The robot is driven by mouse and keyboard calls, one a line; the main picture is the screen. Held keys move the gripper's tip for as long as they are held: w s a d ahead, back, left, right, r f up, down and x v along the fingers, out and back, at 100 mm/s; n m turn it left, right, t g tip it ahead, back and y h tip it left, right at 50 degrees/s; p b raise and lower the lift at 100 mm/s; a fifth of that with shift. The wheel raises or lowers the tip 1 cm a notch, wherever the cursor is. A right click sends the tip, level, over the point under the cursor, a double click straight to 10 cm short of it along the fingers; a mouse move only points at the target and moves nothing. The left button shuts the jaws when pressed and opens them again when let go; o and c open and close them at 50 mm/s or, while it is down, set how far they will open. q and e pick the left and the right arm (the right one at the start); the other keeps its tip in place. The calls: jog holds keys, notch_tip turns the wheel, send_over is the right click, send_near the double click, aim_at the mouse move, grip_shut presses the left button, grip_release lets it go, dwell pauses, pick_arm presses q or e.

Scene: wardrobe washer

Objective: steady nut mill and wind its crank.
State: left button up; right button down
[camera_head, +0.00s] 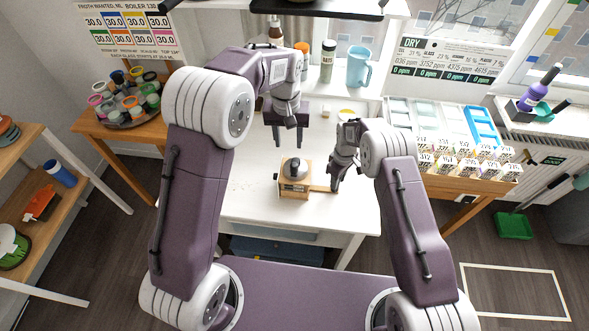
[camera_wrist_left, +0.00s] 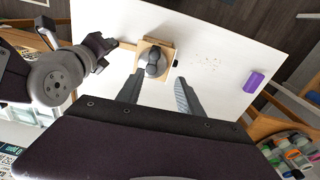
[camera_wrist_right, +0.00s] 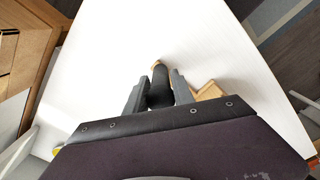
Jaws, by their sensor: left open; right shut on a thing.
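The nut mill (camera_head: 294,184) is a light wooden box with a dark domed top and knob, standing upright on the white table; it also shows in the left wrist view (camera_wrist_left: 154,58). A flat wooden crank arm (camera_head: 321,188) reaches right from it. My right gripper (camera_head: 335,185) is shut on the dark crank handle (camera_wrist_right: 160,88) at that arm's end. The fingers partly hide the handle. My left gripper (camera_head: 288,140) is open and empty, behind and above the mill, its fingers pointing down; in the left wrist view (camera_wrist_left: 160,90) the fingers are apart from the mill.
Small crumbs lie on the white table (camera_head: 340,225) left of the mill. A purple block (camera_wrist_left: 253,82) sits near a table edge. A jar carousel (camera_head: 125,108) stands left and a rack of labelled packets (camera_head: 465,165) right. A blue mug (camera_head: 356,67) stands at the back.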

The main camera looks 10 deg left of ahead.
aim_at(294, 164)
pick_arm(q)
jog(key=d+f, duration=0.1)
jog(key=s+f, duration=0.1)
jog(key=shift+d+f+g, duration=0.3)
jog(key=shift+d+f, duration=0.05)
jog(key=shift+w+f, duration=0.1)
jog(key=shift+f, duration=3.85)
jog(key=c, duration=0.8)
jog(key=shift+a, duration=0.1)
